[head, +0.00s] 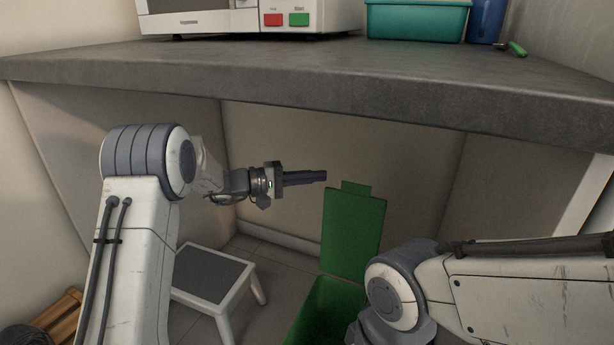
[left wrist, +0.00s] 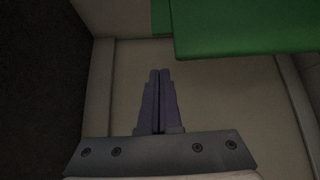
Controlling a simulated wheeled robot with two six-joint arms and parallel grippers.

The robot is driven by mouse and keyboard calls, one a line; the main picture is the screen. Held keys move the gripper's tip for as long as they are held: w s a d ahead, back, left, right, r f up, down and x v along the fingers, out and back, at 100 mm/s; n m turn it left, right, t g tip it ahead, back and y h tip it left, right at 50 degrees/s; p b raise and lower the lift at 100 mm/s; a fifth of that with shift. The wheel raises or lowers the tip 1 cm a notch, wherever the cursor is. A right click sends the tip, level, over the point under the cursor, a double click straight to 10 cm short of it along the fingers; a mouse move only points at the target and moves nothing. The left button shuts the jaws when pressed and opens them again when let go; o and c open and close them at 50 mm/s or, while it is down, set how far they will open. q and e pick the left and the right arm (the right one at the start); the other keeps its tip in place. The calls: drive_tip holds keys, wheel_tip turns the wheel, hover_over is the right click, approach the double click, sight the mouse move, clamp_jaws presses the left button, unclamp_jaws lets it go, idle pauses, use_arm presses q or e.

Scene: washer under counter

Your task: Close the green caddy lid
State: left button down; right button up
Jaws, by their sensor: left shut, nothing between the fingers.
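The green caddy (head: 322,312) stands on the floor under the counter, partly hidden behind my right arm. Its green lid (head: 353,232) stands up open, roughly vertical, with a narrow tab (head: 356,188) at its top edge. My left gripper (head: 325,176) is shut and empty, just left of the lid's top in the head view, at about the tab's height. In the left wrist view the shut fingers (left wrist: 158,75) point toward the green lid (left wrist: 245,25) at the top; a gap shows between them. My right gripper is out of view.
The grey counter (head: 300,75) spans above my left gripper, with a microwave (head: 245,18), a teal bin (head: 416,20) and a blue container (head: 487,20) on it. A step stool (head: 212,275) stands left of the caddy. The wall lies behind the lid.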

use_arm(q)
drive_tip(key=shift+s+d+p, duration=0.2)
drive_tip(key=shift+s+d, duration=0.1)
drive_tip(key=shift+d, duration=0.5)
drive_tip(key=shift+s+d+p, duration=0.2)
drive_tip(key=shift+s+d, duration=0.05)
drive_tip(key=shift+d, duration=0.55)
drive_tip(key=shift+s+d+p, duration=0.2)
drive_tip(key=shift+s+d, duration=0.1)
drive_tip(key=shift+d, duration=0.5)
